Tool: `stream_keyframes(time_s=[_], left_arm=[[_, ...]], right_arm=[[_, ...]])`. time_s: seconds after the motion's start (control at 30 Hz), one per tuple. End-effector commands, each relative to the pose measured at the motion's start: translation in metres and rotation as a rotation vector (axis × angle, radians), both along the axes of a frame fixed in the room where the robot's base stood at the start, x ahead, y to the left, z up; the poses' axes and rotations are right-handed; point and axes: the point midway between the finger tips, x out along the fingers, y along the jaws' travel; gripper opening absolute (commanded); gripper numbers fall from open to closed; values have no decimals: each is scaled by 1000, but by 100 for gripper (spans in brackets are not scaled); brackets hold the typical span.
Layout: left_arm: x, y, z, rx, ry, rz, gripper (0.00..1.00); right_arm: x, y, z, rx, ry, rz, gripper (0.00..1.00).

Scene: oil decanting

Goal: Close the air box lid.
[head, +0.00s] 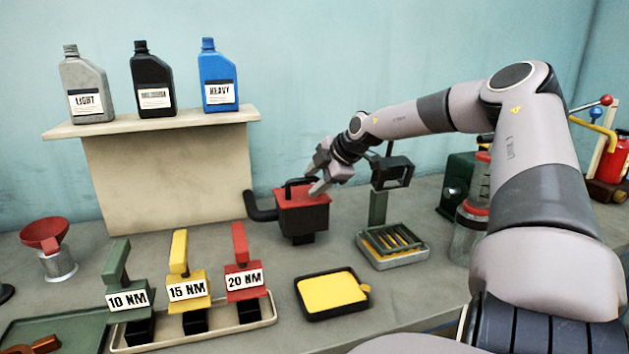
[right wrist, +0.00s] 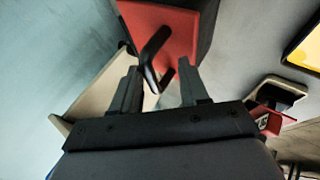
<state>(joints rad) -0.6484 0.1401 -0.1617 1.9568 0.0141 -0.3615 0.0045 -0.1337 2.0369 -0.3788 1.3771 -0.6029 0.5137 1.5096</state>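The air box (head: 305,222) is a black box with a black pipe on its left, standing on the bench. Its red lid (head: 308,196) lies over the top; whether it is fully seated I cannot tell. A black handle (head: 287,190) rises from the lid. My right gripper (head: 313,178) is just above the lid, at the handle. In the right wrist view the fingers (right wrist: 158,85) are apart, with the handle (right wrist: 152,58) in front of and partly between them, and the red lid (right wrist: 170,28) beyond. I see no clear grip. My left gripper is out of view.
Several oil bottles stand on the shelf (head: 160,122) behind left. A yellow-filled black tray (head: 331,294) and torque tools in a tray (head: 262,311) stand in front. A stand with a grey tray (head: 398,264) is at right. A red funnel (head: 44,232) is far left.

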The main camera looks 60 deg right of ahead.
Motion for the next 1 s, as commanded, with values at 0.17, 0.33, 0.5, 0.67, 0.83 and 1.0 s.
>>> stream_keyframes(time_s=[0.17, 0.33, 0.5, 0.67, 0.83, 1.0], left_arm=[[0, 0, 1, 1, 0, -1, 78], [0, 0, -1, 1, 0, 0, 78], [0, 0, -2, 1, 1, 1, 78], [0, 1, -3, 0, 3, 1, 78], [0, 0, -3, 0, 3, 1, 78], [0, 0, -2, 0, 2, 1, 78]], right_arm=[[-10, 1, 14, -1, -4, 1, 42], [-24, 3, 28, -2, -4, 0, 42], [-36, 4, 41, 0, -3, -1, 42], [-43, 5, 47, 2, 0, 0, 42], [-46, 5, 49, 3, 0, -1, 42], [-45, 5, 49, 3, 0, -1, 42]])
